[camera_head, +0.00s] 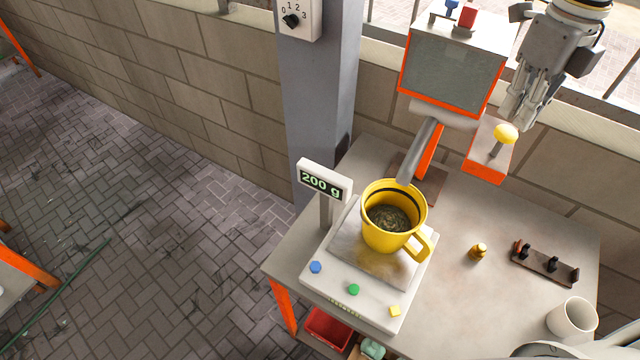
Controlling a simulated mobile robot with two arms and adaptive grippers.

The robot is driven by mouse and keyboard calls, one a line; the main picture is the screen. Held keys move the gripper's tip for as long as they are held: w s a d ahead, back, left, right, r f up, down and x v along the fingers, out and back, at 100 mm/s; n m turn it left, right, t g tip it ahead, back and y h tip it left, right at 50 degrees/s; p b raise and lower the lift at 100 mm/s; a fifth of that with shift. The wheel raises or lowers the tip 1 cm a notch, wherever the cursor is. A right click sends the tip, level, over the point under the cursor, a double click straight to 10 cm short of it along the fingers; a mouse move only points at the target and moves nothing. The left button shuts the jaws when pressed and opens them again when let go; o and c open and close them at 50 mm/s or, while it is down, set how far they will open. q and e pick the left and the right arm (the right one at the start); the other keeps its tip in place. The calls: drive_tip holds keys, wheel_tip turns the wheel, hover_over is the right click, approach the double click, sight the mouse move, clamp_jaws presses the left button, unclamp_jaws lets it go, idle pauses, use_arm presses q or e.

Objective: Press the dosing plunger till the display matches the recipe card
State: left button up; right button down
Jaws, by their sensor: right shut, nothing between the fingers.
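The dosing plunger has a yellow knob (506,134) on a short stem, on an orange-edged block (487,172) beside the hopper. The display (325,182) on the scale's post reads "200 g". A yellow mug (386,238) stands on the scale pan (350,253) under the hopper's spout, with dark granular matter inside. My right gripper (517,116) is shut and empty, fingers pointing down, just above the yellow knob in the picture; I cannot tell if it touches. I see no recipe card. My left gripper is not in view.
The glass-fronted hopper (452,72) stands behind the mug, its grey spout (420,150) slanting down to it. A small brass weight (478,251), a dark rack (545,264) and a white cup (572,318) stand on the table's right. A grey pillar (318,110) rises behind the display.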

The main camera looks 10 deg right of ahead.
sight(508, 130)
drive_tip(key=shift+f, duration=0.2)
drive_tip(key=shift+f+b, duration=1.9)
drive_tip(key=shift+b, duration=0.05)
drive_tip(key=shift+r, duration=0.2)
drive_tip(key=shift+r+p, duration=1.95)
drive_tip(key=shift+r, duration=0.8)
drive_tip(key=shift+f, duration=0.15)
